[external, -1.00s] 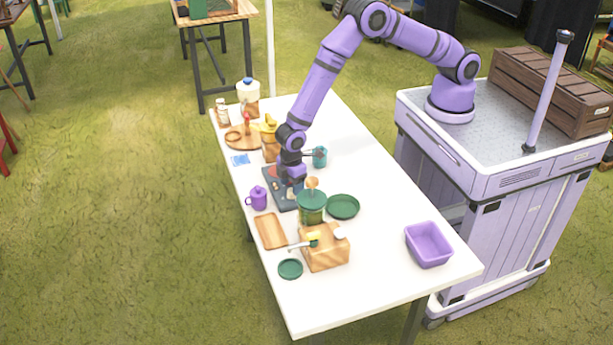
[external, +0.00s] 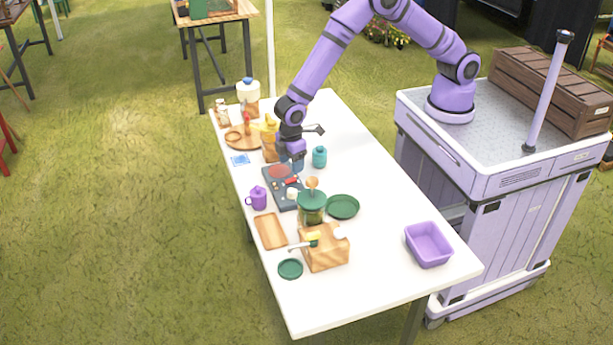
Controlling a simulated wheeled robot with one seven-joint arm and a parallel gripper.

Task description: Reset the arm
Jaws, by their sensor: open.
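My gripper (external: 293,163) hangs pointing down above the back end of a dark board (external: 270,183) on the white table. It is open, and I see nothing held in it. Its fingertips are small and partly blurred in this view. A round reddish piece (external: 280,171), a small red item (external: 291,181) and a small white item (external: 292,193) are on the board below the gripper. My arm reaches over the table from the right.
A teal bottle (external: 319,157) stands close right of the gripper. A yellow-topped item (external: 269,128) and a wooden round stand (external: 240,138) are behind-left. Space around the purple bin (external: 428,244) is clear.

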